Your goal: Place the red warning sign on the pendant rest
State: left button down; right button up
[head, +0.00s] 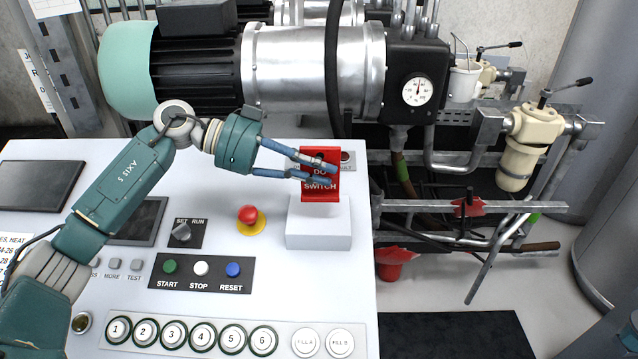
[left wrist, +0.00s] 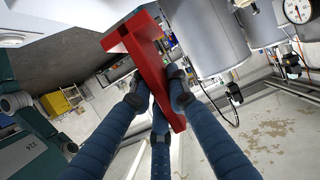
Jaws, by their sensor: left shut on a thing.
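The red warning sign (head: 320,194) shows its lettered face in the head view, with "DO" and "SWITCH" legible and the middle covered by fingers. My left gripper (head: 331,175) has its blue fingers closed on the sign and holds it upright. The left wrist view also shows the red sign (left wrist: 148,62) between the fingers. A white block, which looks like the pendant rest (head: 318,241), stands on the console right below the sign. I cannot tell whether the sign's lower edge touches it. My right gripper is not in view.
The white console (head: 215,300) carries a red mushroom button (head: 248,214) left of the block, a selector knob (head: 181,231) and rows of push buttons. A motor and pump (head: 300,70) stand behind. Pipes and valves (head: 520,150) are at the right, past the console edge.

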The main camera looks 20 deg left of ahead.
aim_at(323, 192)
pick_arm(q)
jog(key=shift+f, duration=0.25)
jog(key=shift+s+f, duration=0.15)
jog(key=shift+f, duration=0.25)
notch_tip(323, 192, down, 3)
jog(key=shift+f+p, duration=0.1)
jog(key=shift+p, duration=0.4)
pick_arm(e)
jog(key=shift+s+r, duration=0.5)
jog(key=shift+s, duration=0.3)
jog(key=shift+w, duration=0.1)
pick_arm(q)
jog(key=c, duration=1.7)
grip_release()
jog(key=shift+f, duration=0.2)
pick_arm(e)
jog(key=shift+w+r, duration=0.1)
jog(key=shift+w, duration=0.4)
